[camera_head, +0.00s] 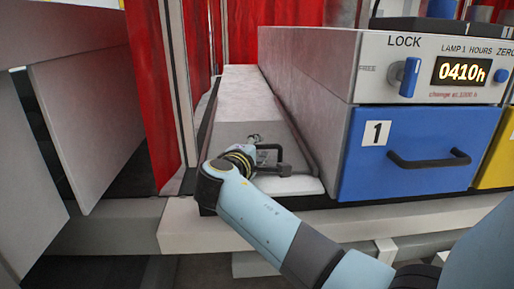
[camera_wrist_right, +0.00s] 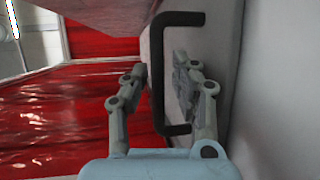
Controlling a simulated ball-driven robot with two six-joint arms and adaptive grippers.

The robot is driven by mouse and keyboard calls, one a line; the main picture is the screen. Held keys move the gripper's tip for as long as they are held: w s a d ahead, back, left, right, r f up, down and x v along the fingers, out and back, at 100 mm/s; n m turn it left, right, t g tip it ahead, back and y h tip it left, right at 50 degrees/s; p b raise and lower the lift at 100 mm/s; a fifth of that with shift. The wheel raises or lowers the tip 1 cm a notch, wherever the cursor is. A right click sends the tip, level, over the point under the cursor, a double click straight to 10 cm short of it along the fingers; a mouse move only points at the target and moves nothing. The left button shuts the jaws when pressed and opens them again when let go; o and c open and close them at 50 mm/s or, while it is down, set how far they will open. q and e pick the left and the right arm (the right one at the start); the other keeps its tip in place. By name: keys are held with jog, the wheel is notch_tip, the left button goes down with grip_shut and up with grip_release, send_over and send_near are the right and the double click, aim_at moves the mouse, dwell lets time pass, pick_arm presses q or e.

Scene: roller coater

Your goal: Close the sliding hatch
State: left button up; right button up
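The sliding hatch appears to be the grey panel (camera_head: 250,132) lying in the long channel beside the machine; how far it is open I cannot tell. Its black bar handle (camera_head: 282,165) stands at the near end and shows large in the right wrist view (camera_wrist_right: 158,110). My right gripper (camera_wrist_right: 161,72) is open, with one finger on each side of the handle's bar. Gaps show beside the bar, so it is not clamped. In the head view my right gripper (camera_head: 257,146) is at the handle, partly hidden by my wrist. My left gripper is not in view.
To the right stands the machine with a blue drawer (camera_head: 420,139) marked 1, a LOCK knob (camera_head: 410,77) and a lamp-hours display (camera_head: 461,72). Red curtains (camera_head: 99,98) hang behind and left. A pale beam (camera_head: 205,228) runs along the front.

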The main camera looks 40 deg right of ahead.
jog(key=shift+o, duration=0.5)
jog(key=shift+w+d, duration=0.1)
jog(key=v, duration=0.7)
jog(key=shift+a, duration=0.3)
